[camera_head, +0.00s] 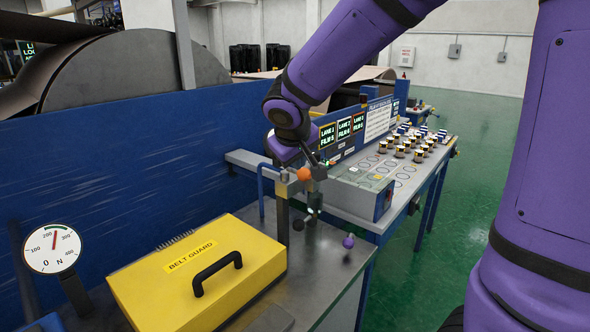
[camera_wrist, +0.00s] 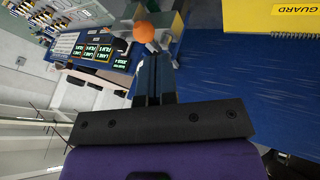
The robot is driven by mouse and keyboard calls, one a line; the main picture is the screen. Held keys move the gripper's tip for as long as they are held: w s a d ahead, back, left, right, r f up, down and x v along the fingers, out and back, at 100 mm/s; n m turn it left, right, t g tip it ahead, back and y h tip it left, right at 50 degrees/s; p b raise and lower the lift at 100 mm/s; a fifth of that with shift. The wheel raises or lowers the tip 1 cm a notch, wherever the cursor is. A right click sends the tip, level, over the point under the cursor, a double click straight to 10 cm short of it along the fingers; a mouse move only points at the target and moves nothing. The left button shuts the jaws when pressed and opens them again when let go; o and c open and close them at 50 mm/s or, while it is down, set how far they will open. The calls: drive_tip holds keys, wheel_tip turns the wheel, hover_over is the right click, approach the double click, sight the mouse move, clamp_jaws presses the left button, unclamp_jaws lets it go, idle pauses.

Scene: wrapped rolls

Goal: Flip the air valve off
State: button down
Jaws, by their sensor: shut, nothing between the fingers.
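An orange ball knob (camera_head: 304,174) sits by a metal post at the front left corner of the grey control box. It also shows in the wrist view (camera_wrist: 144,31), just beyond my fingertips. No label naming the air valve is readable, so I cannot confirm this knob belongs to it. My gripper (camera_head: 318,168) points down beside the knob. In the wrist view my gripper (camera_wrist: 154,60) has its two dark fingers together with nothing between them. I cannot tell whether they touch the knob.
A yellow belt guard (camera_head: 190,275) with a black handle fills the front left. A round gauge (camera_head: 53,249) stands left of it. Lane screens (camera_head: 344,128) and several wrapped rolls (camera_head: 418,155) are on the bench behind. A blue panel (camera_head: 120,160) runs along the left.

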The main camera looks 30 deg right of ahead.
drive_tip(key=shift+d+v, duration=0.2)
drive_tip(key=shift+v, duration=1.1)
drive_tip(key=shift+s, duration=0.1)
drive_tip(key=s+d+r+m+y, duration=0.1)
drive_tip(key=s+r+y, duration=0.1)
drive_tip(key=s, duration=1)
drive_tip(key=s+d+r+m+y, duration=0.1)
drive_tip(key=s+r, duration=0.1)
drive_tip(key=s, duration=1)
drive_tip(key=shift+d+y, duration=0.15)
drive_tip(key=shift+y, duration=0.25)
drive_tip(key=shift+r, duration=0.1)
